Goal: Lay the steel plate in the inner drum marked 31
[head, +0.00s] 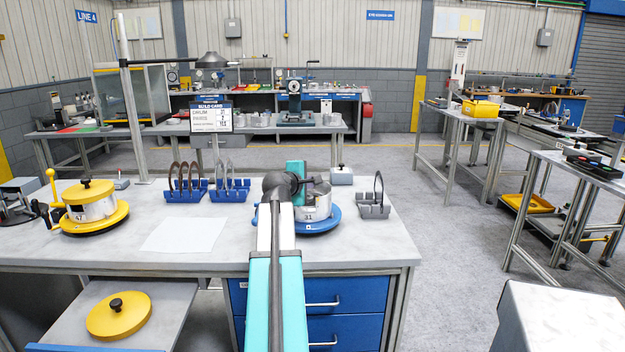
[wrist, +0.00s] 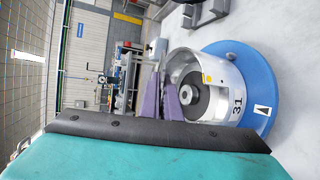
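The inner drum marked 31 (head: 314,211) is a silvery open-topped cylinder on a round blue base at the bench's front right. The wrist view shows its label and open mouth (wrist: 237,84). A dark ring (wrist: 205,98) around a grey hub lies inside it; whether it is a steel plate I cannot tell. My gripper (wrist: 162,74) is at the drum's rim, its two purple fingers slightly apart with nothing seen between them. Thin ring plates stand in a blue rack (head: 230,194) left of the drum; their material is unclear. My arm hides part of the drum.
Another blue rack (head: 184,196) holds dark rings. A grey rack (head: 373,212) right of the drum holds one ring. A yellow-based drum marked 47 (head: 92,212) stands at the left. A build card (head: 211,118) stands behind. A white sheet (head: 184,235) lies on clear bench.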

